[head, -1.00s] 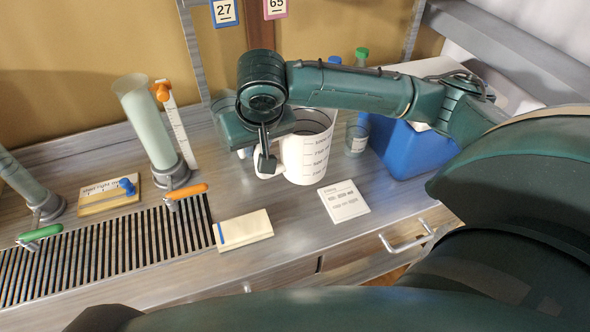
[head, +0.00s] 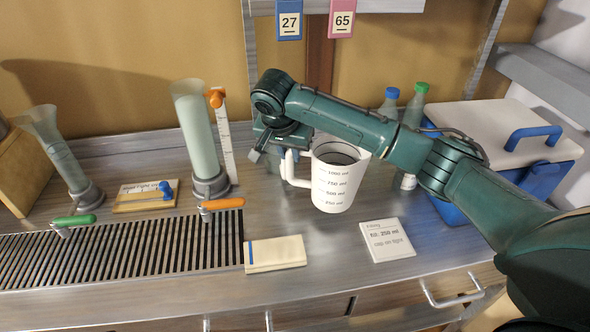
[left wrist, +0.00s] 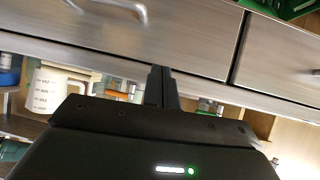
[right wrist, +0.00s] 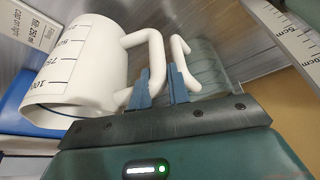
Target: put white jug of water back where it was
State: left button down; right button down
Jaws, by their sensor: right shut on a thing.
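The white jug (head: 336,185) has black volume marks and a handle on its left. In the head view it is upright over the counter in front of the bottles. I cannot tell whether its base touches the counter. My right gripper (right wrist: 160,90) is shut on the handle of the jug, which also shows in the right wrist view (right wrist: 85,65). Its inside looks dark and the water level is unclear. The jug shows at that view's left (left wrist: 52,90).
A small printed card (head: 387,240) and a cream block (head: 275,254) lie in front. A slatted drain (head: 130,250), an orange-handled tap (head: 222,204) and a tall pale cylinder (head: 198,130) are left. A blue cooler (head: 450,212) and capped bottles (head: 414,105) stand right and behind.

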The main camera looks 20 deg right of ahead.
aim_at(290, 165)
jog(key=shift+f, duration=2)
jog(key=c, duration=1.3)
grip_release()
jog(key=shift+f, duration=0.15)
jog(key=shift+c, duration=0.2)
jog(key=v, duration=1.2)
